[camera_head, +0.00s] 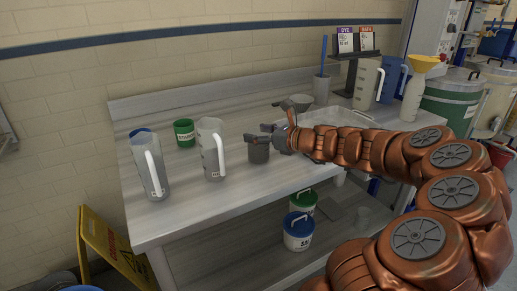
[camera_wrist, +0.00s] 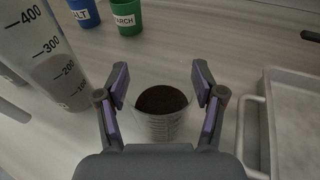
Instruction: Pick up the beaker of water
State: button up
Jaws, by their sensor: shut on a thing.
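A small clear graduated beaker (camera_wrist: 160,128) stands between the finger pads of my gripper (camera_wrist: 160,82) in the wrist view. Its contents look dark; I cannot tell from their look whether they are water. In the head view the beaker (camera_head: 258,153) looks grey and is at the front middle of the metal table (camera_head: 225,205). My gripper (camera_head: 272,137) reaches it from the right and is shut on it, one finger on each side. The beaker looks upright and at table level; I cannot tell whether its base touches the table.
A tall graduated jug (camera_head: 211,150) stands close left of the beaker, with another jug (camera_head: 150,166) farther left. A green cup (camera_head: 184,133) is behind them. A shallow tray (camera_wrist: 290,125) lies close right. A rack, jugs and a funnel bottle (camera_head: 414,95) stand at the far right.

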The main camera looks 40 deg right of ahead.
jog(key=shift+r, duration=0.1)
dwell(0.3)
jog(key=w+d+r+v, duration=0.1)
jog(key=d+v, duration=0.1)
jog(key=v, duration=1.4)
jog(key=shift+r, duration=0.35)
dwell(0.4)
jog(key=shift+s+d, duration=0.1)
jog(key=shift+s, duration=0.15)
dwell(0.8)
